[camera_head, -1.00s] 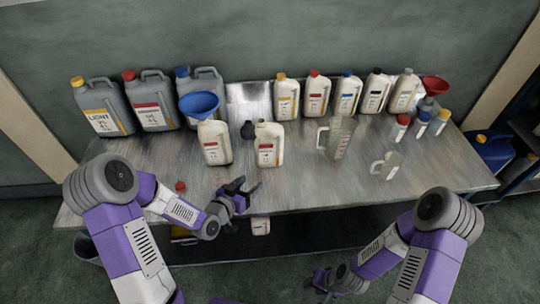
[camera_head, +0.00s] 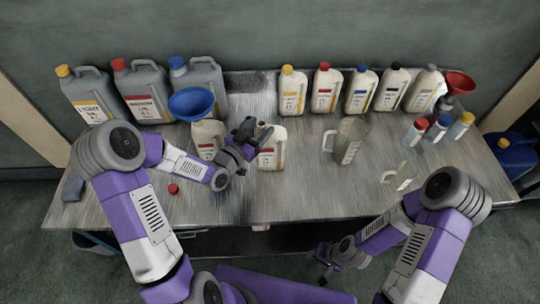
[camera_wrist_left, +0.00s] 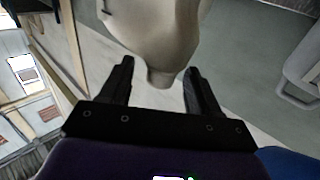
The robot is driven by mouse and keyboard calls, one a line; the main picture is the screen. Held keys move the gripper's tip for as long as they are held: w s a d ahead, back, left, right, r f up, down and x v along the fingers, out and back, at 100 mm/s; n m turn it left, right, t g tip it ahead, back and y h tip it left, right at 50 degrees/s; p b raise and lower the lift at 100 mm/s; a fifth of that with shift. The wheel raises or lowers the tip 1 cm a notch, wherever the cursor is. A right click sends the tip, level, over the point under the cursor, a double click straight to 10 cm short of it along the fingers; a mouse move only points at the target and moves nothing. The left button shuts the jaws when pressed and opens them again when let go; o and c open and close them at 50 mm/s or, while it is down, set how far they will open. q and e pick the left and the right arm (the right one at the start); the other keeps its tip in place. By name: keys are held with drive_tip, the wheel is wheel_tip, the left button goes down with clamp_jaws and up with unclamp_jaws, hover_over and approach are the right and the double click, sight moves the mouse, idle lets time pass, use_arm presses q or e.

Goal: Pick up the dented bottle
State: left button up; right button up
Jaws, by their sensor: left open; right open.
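A cream bottle with an open neck (camera_head: 273,152) stands near the middle of the bench. A similar bottle (camera_head: 208,137) stands left of it with a blue funnel (camera_head: 192,102) over its top. In the left wrist view an uneven-sided cream bottle (camera_wrist_left: 155,30) has its neck between my open fingers, with gaps on both sides. I cannot tell for sure which bottle is dented. My left gripper (camera_head: 255,133) is open in front of the open-necked bottle and covers part of it; it also shows in the left wrist view (camera_wrist_left: 159,75). My right gripper (camera_head: 322,262) is open and empty below the bench's front edge.
Large grey jugs (camera_head: 143,92) stand at the back left. Several capped bottles (camera_head: 325,92) line the back. A clear measuring jug (camera_head: 347,140) and a smaller one (camera_head: 400,177) stand to the right. A red cap (camera_head: 173,189) lies front left. The bench's front middle is clear.

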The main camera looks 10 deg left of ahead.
use_arm(q)
drive_tip(key=x, duration=0.3)
drive_tip(key=shift+w+d, duration=0.1)
drive_tip(key=shift+w, duration=0.25)
clamp_jaws()
drive_tip(key=shift+r, duration=0.1)
